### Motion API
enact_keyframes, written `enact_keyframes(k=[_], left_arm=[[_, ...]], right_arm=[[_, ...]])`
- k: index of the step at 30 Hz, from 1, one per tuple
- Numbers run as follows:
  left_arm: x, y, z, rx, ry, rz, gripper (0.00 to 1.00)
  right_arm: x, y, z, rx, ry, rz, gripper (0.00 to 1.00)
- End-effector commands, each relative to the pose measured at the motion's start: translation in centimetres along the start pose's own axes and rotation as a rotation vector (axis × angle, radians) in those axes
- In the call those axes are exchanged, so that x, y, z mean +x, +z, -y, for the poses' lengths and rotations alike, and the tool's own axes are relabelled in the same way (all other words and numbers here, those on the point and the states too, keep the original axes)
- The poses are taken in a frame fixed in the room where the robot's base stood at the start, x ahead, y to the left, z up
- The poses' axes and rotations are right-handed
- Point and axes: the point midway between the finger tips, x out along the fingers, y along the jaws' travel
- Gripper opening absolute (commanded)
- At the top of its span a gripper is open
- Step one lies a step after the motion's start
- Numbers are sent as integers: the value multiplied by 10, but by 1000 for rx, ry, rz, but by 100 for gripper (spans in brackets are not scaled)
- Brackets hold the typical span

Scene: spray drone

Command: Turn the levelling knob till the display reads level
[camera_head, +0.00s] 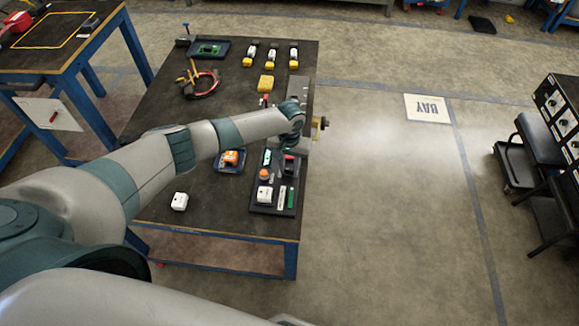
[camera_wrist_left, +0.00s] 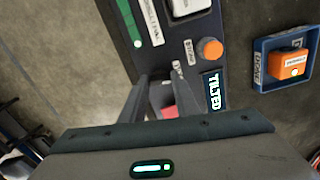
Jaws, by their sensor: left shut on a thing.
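The display (camera_wrist_left: 213,90) reads "TILTED" in pale lettering in the left wrist view. It also shows as a small cyan strip (camera_head: 267,157) on the dark control panel (camera_head: 287,206) in the head view. My left gripper (camera_wrist_left: 163,82) reaches down over the panel beside the display, its fingers closed around the levelling knob (camera_wrist_left: 162,97). The knob is mostly hidden between the fingers. A red patch shows just behind them. In the head view my left wrist covers the area above the panel. My right gripper is in neither view.
An orange button (camera_wrist_left: 210,49) sits on the panel near the display. A blue tray (camera_wrist_left: 258,66) holds an orange box (camera_wrist_left: 287,64). Open floor lies right of the table.

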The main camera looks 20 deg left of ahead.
Motion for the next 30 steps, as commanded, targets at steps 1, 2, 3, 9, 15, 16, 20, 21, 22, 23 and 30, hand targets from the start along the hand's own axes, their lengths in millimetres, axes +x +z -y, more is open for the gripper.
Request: enact_keyframes(k=[1,2,3,9,15,16,20,21,22,23,30], left_arm=[[0,0,0,30,0,2,6],[0,0,0,51,0,1,6],[0,0,0,80,0,1,6],[0,0,0,222,0,1,6],[0,0,0,331,-1,0,6],[0,0,0,342,-1,0,6],[-1,-1,0,376,0,-1,6],[-1,-1,0,382,0,-1,6],[-1,-1,0,384,0,-1,6],[-1,-1,0,386,0,-1,6],[-1,-1,0,388,0,-1,6]], right_arm=[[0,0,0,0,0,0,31],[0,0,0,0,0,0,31],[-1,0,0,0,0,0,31],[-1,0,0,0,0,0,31],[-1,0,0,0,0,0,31],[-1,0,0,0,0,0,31],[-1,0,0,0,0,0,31],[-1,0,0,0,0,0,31],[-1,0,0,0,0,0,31],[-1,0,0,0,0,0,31],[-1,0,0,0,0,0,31]])
